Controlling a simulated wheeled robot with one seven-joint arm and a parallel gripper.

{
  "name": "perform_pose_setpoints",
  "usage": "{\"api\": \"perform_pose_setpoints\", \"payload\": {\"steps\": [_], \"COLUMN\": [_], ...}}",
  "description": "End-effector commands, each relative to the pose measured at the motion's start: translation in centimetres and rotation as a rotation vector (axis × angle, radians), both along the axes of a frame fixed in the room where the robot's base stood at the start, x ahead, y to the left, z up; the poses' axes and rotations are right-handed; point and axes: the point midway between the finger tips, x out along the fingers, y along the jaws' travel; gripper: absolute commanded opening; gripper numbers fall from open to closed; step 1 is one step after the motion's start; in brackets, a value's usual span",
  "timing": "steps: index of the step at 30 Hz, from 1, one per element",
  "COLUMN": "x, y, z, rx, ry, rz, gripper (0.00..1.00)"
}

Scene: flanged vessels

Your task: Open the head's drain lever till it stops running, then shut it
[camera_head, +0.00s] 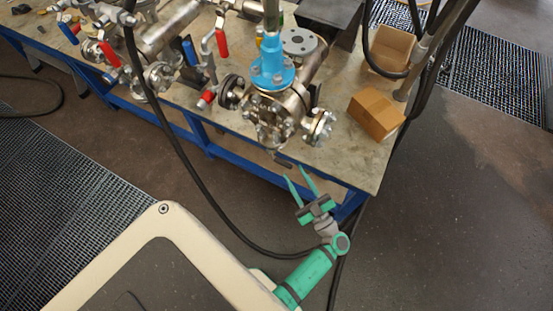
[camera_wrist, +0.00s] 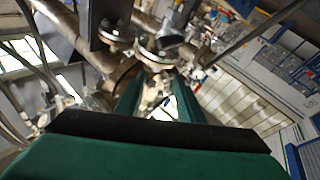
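A flanged metal vessel (camera_head: 285,105) with a blue flanged neck (camera_head: 272,66) stands near the front edge of the workbench. A small dark lever (camera_head: 283,160) shows low at its front, by the bench edge; whether it is the drain lever, and any flow from it, I cannot tell. My gripper (camera_head: 295,174) is just below this lever in the head view, its green fingers apart and nothing seen between them. In the wrist view my gripper (camera_wrist: 158,82) points up at metal flanges (camera_wrist: 152,50); the lever cannot be made out clearly there.
Red-handled valves (camera_head: 221,42) and blue-handled ones (camera_head: 190,50) stand along the bench (camera_head: 345,150) to the left. Two cardboard boxes (camera_head: 377,112) (camera_head: 391,50) sit at the right. A black hose (camera_head: 180,150) hangs across the front. The floor at right is clear.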

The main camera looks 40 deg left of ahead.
Motion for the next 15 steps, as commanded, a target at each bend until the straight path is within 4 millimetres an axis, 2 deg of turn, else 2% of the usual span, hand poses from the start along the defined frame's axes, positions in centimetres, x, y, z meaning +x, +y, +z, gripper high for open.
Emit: {"api": "perform_pose_setpoints", "payload": {"steps": [1,6,15], "x": [1.1,2.6,4.3], "y": [0.4,1.0,0.3], "z": [-0.6,-2.8,-3.6], "rx": [-0.025,-0.116,-0.227], "ry": [0.017,0.108,0.37], "rz": [0.067,0.271,0.53], "gripper": [0.35,0.35,0.35]}}
